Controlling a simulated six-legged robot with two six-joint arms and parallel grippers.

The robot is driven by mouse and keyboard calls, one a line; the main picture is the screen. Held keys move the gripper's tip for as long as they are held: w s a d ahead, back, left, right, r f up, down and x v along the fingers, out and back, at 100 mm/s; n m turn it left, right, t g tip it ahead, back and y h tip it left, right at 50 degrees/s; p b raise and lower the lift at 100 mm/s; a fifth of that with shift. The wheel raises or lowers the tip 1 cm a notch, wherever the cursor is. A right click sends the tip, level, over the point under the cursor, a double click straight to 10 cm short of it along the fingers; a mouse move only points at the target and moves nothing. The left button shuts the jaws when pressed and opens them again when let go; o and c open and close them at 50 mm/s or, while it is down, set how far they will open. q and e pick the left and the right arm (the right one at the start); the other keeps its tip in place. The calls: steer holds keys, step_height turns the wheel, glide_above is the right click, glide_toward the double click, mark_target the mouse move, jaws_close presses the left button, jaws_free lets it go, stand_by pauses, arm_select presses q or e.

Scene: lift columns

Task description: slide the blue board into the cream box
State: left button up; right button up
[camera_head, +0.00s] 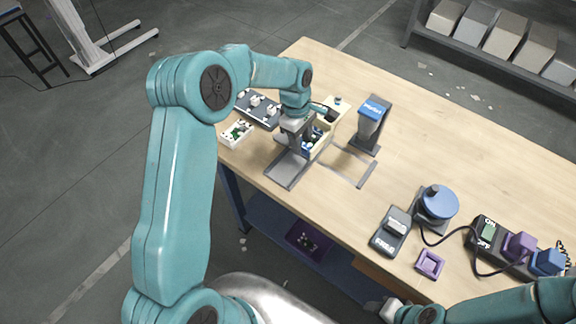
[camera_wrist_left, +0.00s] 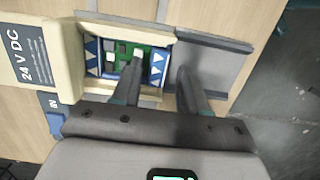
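The cream box (camera_wrist_left: 68,58) stands on the table, and its label reads "24 V DC" in the left wrist view; its far part also shows in the head view (camera_head: 336,108). The blue board (camera_wrist_left: 158,66) has white triangles on its blue ends and green circuitry between them. It appears within the box's opening, though its depth is unclear. A grey tray (camera_wrist_left: 218,66) adjoins the opening. My left gripper (camera_wrist_left: 160,62) is open, with one finger over the board and the other over the tray side. My right gripper (camera_head: 392,312) is at the bottom edge, its fingers largely cut off.
A small white bin (camera_head: 236,134) and a dark tray of white parts (camera_head: 258,108) lie left of the box. A blue-topped grey stand (camera_head: 372,122) stands to the right. Several devices, including a blue round one (camera_head: 438,202), occupy the near right. The far right tabletop is clear.

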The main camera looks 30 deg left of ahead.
arm_select(q)
steer(key=shift+r+p, duration=1.9)
steer(key=shift+r, duration=1.1)
steer(key=shift+s, duration=0.1)
